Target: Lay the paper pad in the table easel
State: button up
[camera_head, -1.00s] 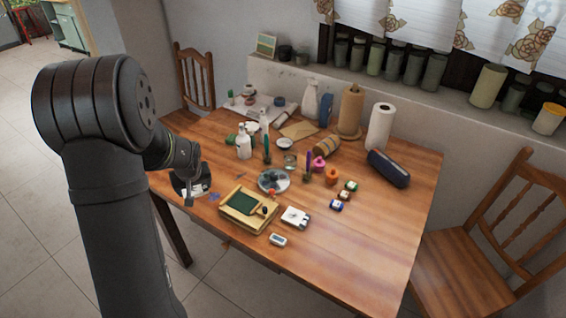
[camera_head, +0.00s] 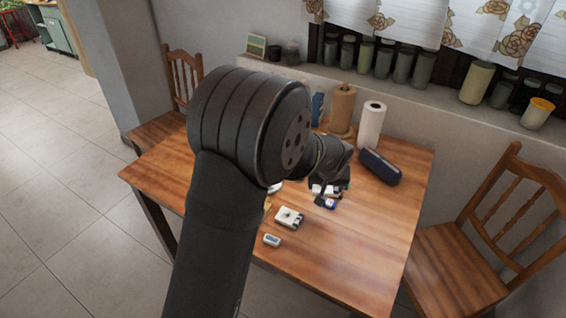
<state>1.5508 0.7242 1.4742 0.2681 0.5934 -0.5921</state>
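My gripper (camera_head: 328,187) hangs over the right half of the table, just above some small paint jars. A small white patch shows at its fingertips; I cannot tell whether this is a held thing or part of the gripper, nor whether the fingers are open or shut. A small white block with dark marks (camera_head: 289,217) lies on the table to the lower left of the gripper; I cannot tell whether it is the paper pad. The wooden box with a green panel, perhaps the table easel, is almost wholly hidden behind my arm.
A dark blue case (camera_head: 380,166), a paper towel roll (camera_head: 370,125) and a brown roll (camera_head: 342,108) stand beyond. The table's right front (camera_head: 370,245) is clear.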

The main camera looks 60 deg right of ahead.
jog(key=shift+s+d, duration=0.1)
jog(key=shift+s, duration=0.55)
jog(key=shift+d+f, duration=0.1)
jog(key=shift+f, duration=0.05)
send_over(302, 194)
jog(key=a, duration=0.1)
jog(key=f, duration=0.6)
jog(key=shift+s+a+f, duration=0.2)
jog(key=shift+s+f, duration=0.15)
jog(key=shift+f, duration=1.95)
jog(key=shift+f, duration=0.1)
jog(key=o, duration=1)
